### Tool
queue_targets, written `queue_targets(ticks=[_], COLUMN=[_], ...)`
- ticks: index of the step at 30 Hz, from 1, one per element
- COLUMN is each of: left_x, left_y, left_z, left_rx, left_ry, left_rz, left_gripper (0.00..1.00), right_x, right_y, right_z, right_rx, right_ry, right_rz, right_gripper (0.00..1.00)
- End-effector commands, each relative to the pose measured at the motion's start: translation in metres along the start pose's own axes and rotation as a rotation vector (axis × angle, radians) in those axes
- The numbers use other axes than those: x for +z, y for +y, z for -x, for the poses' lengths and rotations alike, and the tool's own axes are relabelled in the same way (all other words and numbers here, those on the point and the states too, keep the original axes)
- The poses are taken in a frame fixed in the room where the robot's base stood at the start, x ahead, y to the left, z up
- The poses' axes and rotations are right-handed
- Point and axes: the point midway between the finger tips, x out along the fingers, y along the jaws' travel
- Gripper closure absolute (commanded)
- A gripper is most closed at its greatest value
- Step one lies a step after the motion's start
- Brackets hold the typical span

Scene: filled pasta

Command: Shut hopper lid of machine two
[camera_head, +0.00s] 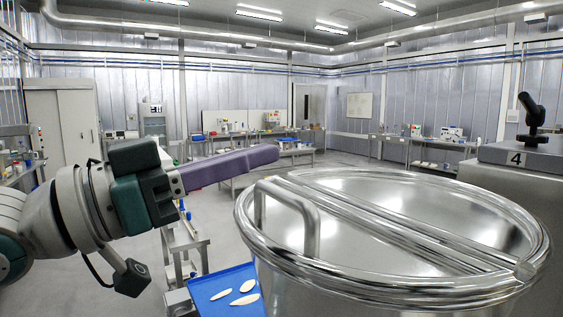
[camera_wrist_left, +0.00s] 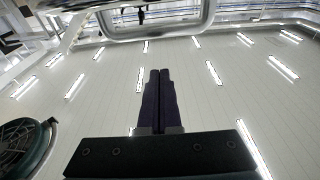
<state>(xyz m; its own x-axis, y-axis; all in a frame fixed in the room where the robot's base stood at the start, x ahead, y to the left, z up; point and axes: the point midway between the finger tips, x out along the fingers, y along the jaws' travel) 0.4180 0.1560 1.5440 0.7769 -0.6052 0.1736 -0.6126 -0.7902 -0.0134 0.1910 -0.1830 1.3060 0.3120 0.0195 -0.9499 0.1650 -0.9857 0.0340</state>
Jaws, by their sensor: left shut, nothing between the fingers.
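A large round polished steel hopper (camera_head: 385,299) fills the lower right of the head view. Its lid (camera_head: 370,205) looks flat across the rim, with a straight bar across it and a bent tube handle (camera_head: 312,225) at the left. No number shows on this hopper. My left gripper (camera_head: 276,154) has purple fingers, pressed together and empty, pointing right. It appears above the lid's left far edge, apart from the handle in the picture. The same shut fingertips (camera_wrist_left: 160,72) show in the left wrist view, below a shiny curved metal frame (camera_wrist_left: 155,34). My right gripper is out of view.
A blue tray (camera_head: 205,290) with several pale flat pieces lies at lower left of the hopper. A grey machine marked 4 (camera_head: 515,157) with a black lever stands at right. Benches (camera_head: 420,142) line the far walls. Open floor (camera_head: 345,158) lies beyond the hopper.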

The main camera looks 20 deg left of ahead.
Motion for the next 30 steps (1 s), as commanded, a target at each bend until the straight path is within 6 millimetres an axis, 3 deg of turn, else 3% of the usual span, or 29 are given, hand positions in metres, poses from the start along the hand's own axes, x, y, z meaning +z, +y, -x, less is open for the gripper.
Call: queue_targets(ticks=[1,5,15,26,30], left_x=[0.006,0.005,-0.001,-0.004,0.011], left_y=[0.0,0.001,0.0,0.001,0.002], left_z=[0.01,0.029,0.064,0.075,0.076], left_rx=[0.0,0.004,-0.001,0.002,-0.023], left_ry=[-0.002,-0.001,0.004,0.008,-0.039], left_rz=[0.0,-0.001,0.001,-0.002,0.001], left_gripper=[1.0,1.0,1.0,1.0,1.0], right_x=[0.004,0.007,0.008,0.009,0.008], right_y=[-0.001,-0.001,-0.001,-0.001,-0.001], right_z=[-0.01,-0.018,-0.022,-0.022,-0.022], right_rx=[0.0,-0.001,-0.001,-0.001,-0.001], right_ry=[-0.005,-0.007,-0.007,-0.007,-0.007], right_rz=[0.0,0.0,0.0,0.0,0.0], right_gripper=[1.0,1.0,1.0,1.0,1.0])
